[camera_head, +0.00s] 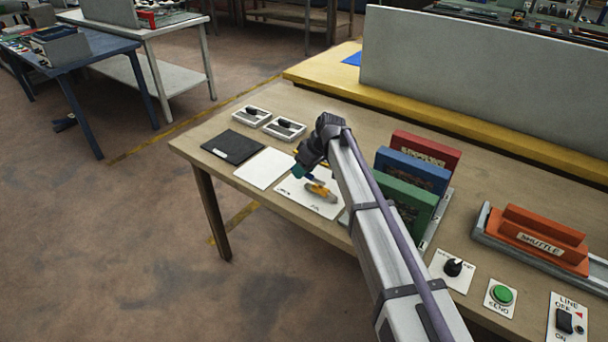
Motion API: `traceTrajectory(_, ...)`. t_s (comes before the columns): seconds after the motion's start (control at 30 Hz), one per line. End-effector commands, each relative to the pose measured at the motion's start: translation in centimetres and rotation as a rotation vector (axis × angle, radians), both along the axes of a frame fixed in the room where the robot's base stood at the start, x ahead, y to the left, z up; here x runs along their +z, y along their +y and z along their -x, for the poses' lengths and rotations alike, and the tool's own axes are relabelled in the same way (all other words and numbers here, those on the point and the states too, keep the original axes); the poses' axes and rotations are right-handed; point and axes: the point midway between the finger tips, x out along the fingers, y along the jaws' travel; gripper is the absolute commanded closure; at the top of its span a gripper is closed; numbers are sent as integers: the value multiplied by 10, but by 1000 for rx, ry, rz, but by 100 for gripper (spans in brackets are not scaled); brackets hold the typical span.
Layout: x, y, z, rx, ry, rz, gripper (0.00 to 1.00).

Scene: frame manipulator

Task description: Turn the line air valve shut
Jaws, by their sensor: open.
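A yellow-orange valve handle (322,191) sits on a white plate (296,190) near the front left part of the workbench. The plate's small dark markings are too small to read, so I cannot tell which valve position the handle is at. My gripper (303,173) hangs from the end of my arm just above and to the left of the handle. It looks apart from the handle, though the arm and wrist hide part of this area. The gripper is open, and I see nothing held in it.
A blank white sheet (264,168), a dark panel (233,147) and two small switch plates (284,129) lie to the left. Upright red, blue and green boards (408,203) stand right of my arm. An orange shuttle block (540,240), a knob, a green button (502,294) and a line switch (565,321) are at right.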

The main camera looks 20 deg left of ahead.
Motion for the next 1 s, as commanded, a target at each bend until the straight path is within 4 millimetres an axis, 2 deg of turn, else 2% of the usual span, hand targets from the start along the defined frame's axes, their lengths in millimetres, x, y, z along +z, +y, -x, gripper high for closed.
traceTrajectory(0.07,1,0,0,0,0,0,55)
traceTrajectory(0.53,1,-1,0,0,0,0,100)
traceTrajectory(0.87,1,-1,0,-2,0,0,100)
traceTrajectory(1.0,1,-7,-5,-24,0,1,100)
